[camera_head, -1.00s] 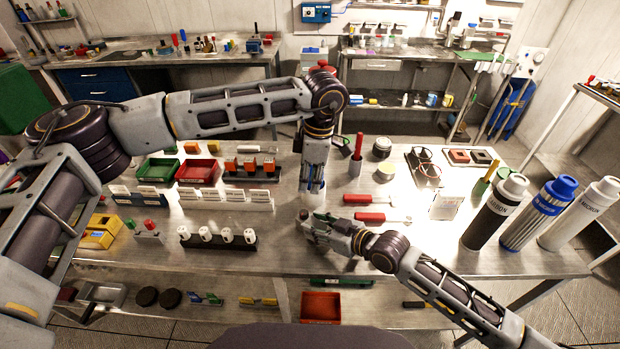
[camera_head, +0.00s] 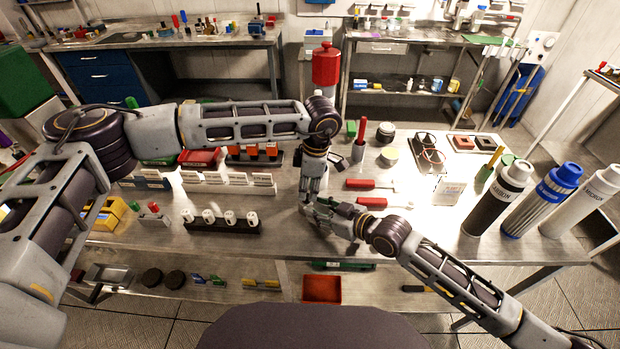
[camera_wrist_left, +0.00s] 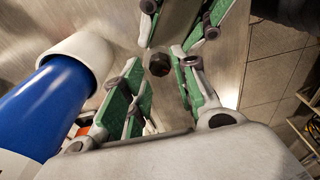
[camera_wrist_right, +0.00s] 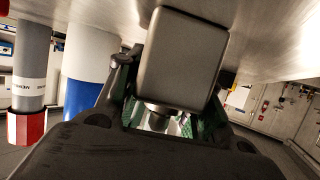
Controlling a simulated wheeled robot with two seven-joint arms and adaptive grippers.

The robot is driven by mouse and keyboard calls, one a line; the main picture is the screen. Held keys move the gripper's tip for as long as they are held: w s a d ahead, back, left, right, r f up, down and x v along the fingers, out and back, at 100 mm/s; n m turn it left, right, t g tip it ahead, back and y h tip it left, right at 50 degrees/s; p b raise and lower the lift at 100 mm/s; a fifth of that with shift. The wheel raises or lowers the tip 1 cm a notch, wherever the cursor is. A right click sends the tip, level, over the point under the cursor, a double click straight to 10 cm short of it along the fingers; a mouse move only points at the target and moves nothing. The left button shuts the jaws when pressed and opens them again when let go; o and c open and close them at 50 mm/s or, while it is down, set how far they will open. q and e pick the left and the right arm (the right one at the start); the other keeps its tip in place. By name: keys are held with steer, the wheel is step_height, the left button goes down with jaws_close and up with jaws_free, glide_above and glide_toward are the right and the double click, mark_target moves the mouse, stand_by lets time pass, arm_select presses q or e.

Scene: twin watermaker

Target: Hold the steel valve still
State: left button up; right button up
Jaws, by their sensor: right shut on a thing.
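The spot between my grippers is mostly hidden in the head view. My right gripper (camera_head: 325,207) is low over the bench's front middle. In the right wrist view its green pads (camera_wrist_right: 168,122) are shut around a short shiny metal part (camera_wrist_right: 158,117), which seems to be the steel valve; a grey rounded block (camera_wrist_right: 182,55) hides much of it. My left gripper (camera_head: 308,195) points down close beside the right one. In the left wrist view its green-padded fingers (camera_wrist_left: 160,95) are spread apart, with a dark hex piece (camera_wrist_left: 159,65) seen between and beyond them; contact cannot be told.
Red-handled tools (camera_head: 370,184) lie just behind my grippers. A rack of white-topped bottles (camera_head: 230,226) stands to their left. Tall canisters (camera_head: 543,200) stand at the bench's right end.

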mark_target(307, 198)
arm_select(q)
steer(key=shift+a+f, duration=0.15)
steer(key=shift+f, duration=1.2)
jaws_close()
steer(key=shift+c, duration=1.9)
jaws_free()
jaws_close()
